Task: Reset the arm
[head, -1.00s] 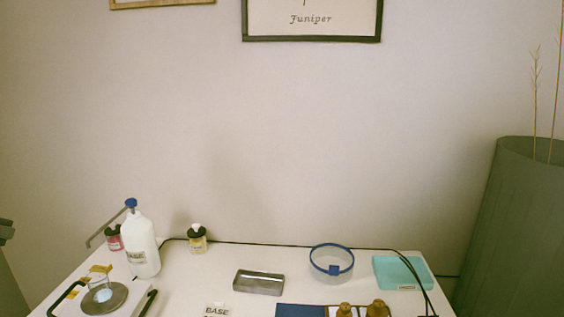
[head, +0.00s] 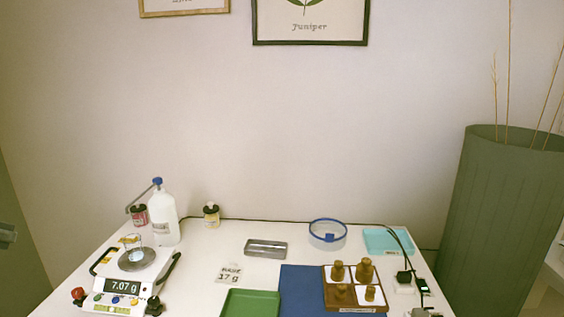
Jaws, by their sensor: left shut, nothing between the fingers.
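My left gripper (head: 7,236) shows only in part at the left edge of the head view, dark and shut with nothing in it. It is well to the left of the white table (head: 215,295), apart from everything on it. My right gripper is not in view.
A scale (head: 122,287) reading 7.07 g, with a glass beaker on its pan, stands at the left beside a white pump bottle (head: 163,218). A green tray (head: 250,304), grey metal tray (head: 265,248), blue-rimmed bowl (head: 328,232) and turquoise tray (head: 387,241) are further right. A tall planter (head: 510,220) stands right.

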